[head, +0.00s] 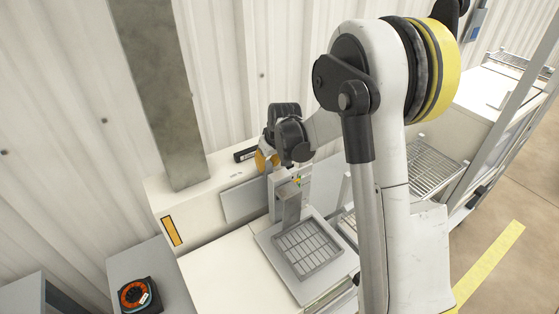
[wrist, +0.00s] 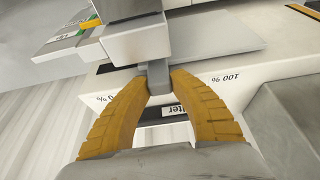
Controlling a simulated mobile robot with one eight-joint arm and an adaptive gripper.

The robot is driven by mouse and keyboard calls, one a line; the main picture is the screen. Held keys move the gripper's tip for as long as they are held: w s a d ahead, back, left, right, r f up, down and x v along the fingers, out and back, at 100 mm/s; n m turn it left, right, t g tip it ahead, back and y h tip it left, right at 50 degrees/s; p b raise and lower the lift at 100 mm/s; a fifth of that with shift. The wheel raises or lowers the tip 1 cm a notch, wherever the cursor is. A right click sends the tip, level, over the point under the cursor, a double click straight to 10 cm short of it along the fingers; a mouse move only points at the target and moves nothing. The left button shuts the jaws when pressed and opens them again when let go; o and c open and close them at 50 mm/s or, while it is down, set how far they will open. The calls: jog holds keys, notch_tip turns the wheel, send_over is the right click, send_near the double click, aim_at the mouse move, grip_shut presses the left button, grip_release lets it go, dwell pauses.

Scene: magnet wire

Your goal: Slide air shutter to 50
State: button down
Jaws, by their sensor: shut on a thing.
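The air shutter's small grey handle (wrist: 158,79) stands between the fingertips of my gripper (wrist: 158,88) in the wrist view. The yellow ribbed fingers are shut on it from both sides. Upside-down marks show on the white panel: "0 %" (wrist: 108,99) on the left and "100 %" (wrist: 232,78) on the right. The handle sits between these marks, roughly midway. A label (wrist: 175,111) ending in "tter" shows partly between the fingers. In the head view my gripper (head: 265,160) is at the white machine housing (head: 190,205); the handle is hidden there.
A grey block (wrist: 138,40) sits close above the fingertips in the wrist view. A grey tray with a grid (head: 308,250) lies in front of the housing. An orange and black spool (head: 138,294) lies at lower left. A grey post (head: 160,90) rises at the back.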

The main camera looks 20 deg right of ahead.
jog(key=shift+a, duration=0.1)
jog(key=c, duration=1.1)
grip_release()
jog(key=shift+c, duration=0.2)
jog(key=v, duration=1.2)
